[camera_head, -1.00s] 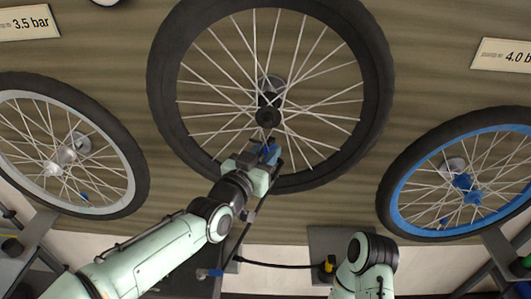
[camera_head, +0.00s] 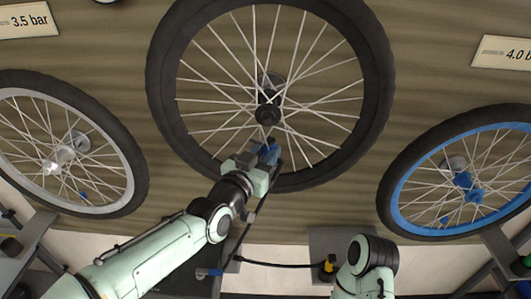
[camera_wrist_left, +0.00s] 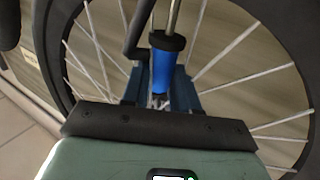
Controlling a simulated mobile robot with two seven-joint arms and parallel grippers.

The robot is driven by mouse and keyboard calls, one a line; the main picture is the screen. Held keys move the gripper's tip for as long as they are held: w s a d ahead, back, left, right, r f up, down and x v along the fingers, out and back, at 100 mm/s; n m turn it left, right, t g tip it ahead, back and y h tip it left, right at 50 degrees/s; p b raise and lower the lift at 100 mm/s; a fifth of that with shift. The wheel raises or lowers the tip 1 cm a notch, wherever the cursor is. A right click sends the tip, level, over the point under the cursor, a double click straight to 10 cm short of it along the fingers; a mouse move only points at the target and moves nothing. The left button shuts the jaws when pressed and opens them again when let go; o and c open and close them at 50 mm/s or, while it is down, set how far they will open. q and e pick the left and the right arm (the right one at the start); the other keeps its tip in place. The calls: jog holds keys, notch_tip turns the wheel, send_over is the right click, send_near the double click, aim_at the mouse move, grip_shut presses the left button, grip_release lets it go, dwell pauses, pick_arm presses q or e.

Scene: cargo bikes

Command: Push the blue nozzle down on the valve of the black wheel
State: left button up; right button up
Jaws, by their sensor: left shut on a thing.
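The black wheel (camera_head: 376,95) is mounted on the wall in the middle of the head view, and its rim and spokes fill the left wrist view (camera_wrist_left: 282,38). My left gripper (camera_head: 266,154) is at the wheel's lower part, among the spokes. It is shut on the blue nozzle (camera_wrist_left: 161,72), which stands upright between the fingers in the left wrist view, with a black collar at its top and a black hose elbow beside it. The valve is hidden or too small to make out. My right gripper is out of view; only part of my right arm shows at the bottom.
A grey-rimmed wheel (camera_head: 128,107) hangs at left and a blue-rimmed wheel (camera_head: 400,190) at right. Signs read 3.5 bar (camera_head: 28,21) and 4.0 b (camera_head: 503,52), the latter cut off. A black hose (camera_head: 285,264) runs below the black wheel.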

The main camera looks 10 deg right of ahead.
pick_arm(q)
jog(key=shift+f, duration=0.2)
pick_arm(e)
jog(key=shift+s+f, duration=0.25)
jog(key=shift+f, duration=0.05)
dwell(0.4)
pick_arm(q)
jog(key=o, duration=1.2)
jog(key=shift+c, duration=0.2)
jog(key=b+v, duration=0.5)
jog(key=v, duration=0.5)
jog(key=shift+b, duration=0.35)
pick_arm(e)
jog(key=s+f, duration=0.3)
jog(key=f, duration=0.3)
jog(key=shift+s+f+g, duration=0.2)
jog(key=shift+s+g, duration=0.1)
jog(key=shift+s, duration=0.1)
